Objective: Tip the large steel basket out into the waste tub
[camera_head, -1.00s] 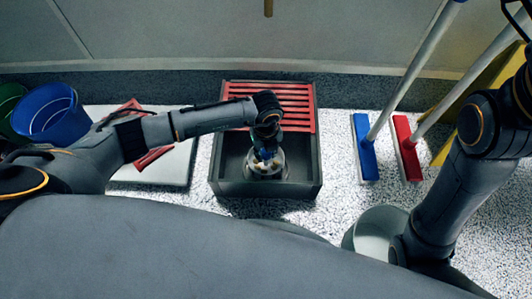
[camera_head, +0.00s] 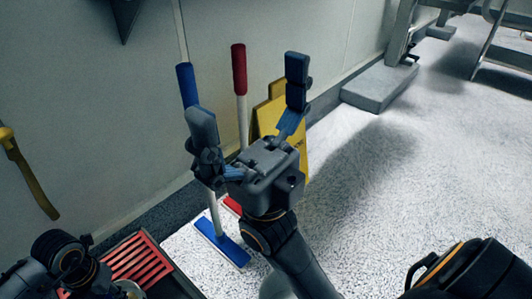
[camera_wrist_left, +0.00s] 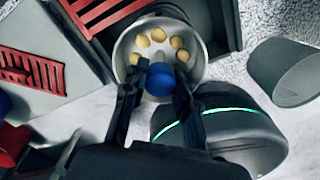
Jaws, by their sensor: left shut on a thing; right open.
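The steel basket (camera_wrist_left: 193,62) is a round metal vessel with several yellow-brown round pieces inside, seen from above in the left wrist view. A blue knob (camera_wrist_left: 160,80) sits at its near side. My left gripper (camera_wrist_left: 158,84) is shut on this blue knob, one finger on each side. In the head view a small part of the basket's pale rim (camera_head: 131,288) shows at the lower left edge. My right gripper (camera_head: 248,95) is raised, open and empty, with its fingers wide apart. A grey tub (camera_wrist_left: 284,72), possibly the waste tub, stands right of the basket in the left wrist view.
A dark box with a red slatted grate (camera_head: 136,262) is at lower left. A blue squeegee (camera_head: 222,243), a red one (camera_head: 232,206) and a yellow floor sign (camera_head: 270,112) stand by the wall. The floor at right is mostly clear; a grey block (camera_head: 380,86) lies farther back.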

